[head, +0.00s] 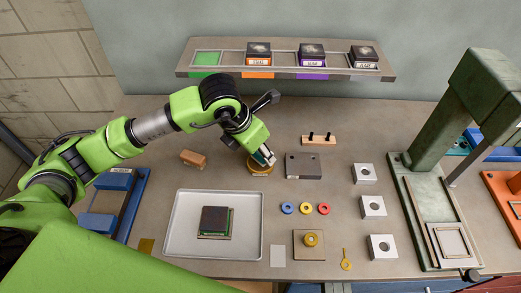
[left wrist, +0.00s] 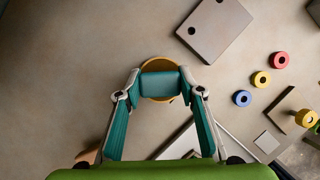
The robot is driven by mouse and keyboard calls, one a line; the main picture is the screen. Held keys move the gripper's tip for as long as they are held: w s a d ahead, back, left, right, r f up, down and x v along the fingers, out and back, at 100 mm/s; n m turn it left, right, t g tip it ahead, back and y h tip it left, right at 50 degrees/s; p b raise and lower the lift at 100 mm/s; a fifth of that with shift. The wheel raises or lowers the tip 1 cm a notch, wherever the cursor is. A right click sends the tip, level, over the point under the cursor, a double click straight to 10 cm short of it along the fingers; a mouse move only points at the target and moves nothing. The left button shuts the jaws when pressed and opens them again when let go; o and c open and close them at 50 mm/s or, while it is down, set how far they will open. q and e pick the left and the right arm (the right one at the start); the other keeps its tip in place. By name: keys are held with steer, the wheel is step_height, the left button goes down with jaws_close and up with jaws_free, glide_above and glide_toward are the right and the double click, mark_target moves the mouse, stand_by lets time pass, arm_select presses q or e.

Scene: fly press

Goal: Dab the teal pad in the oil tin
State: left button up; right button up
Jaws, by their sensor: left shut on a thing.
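My left gripper (head: 265,157) points down at the round yellow oil tin (head: 257,169) near the middle of the table. In the left wrist view, the gripper (left wrist: 160,88) is shut on the teal pad (left wrist: 160,84), which spans the space between its fingertips. My right gripper is not in view.
A grey block (head: 303,166) with holes stands right of the tin, and a brown wooden-handled thing (head: 193,158) left of it. A white tray (head: 180,245) lies in front. Blue, yellow and red rings (head: 306,209) lie to the right. The green press (head: 430,200) stands farther right.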

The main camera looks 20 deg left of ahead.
arm_select(q)
steer(key=shift+f+b, duration=0.4)
stand_by(0.8)
steer(key=shift+b, duration=0.3)
stand_by(0.6)
steer(key=shift+s+f, duration=0.1)
stand_by(0.5)
steer(key=shift+r+p, duration=1.6)
steer(key=shift+r, duration=2)
steer(key=shift+f, duration=0.1)
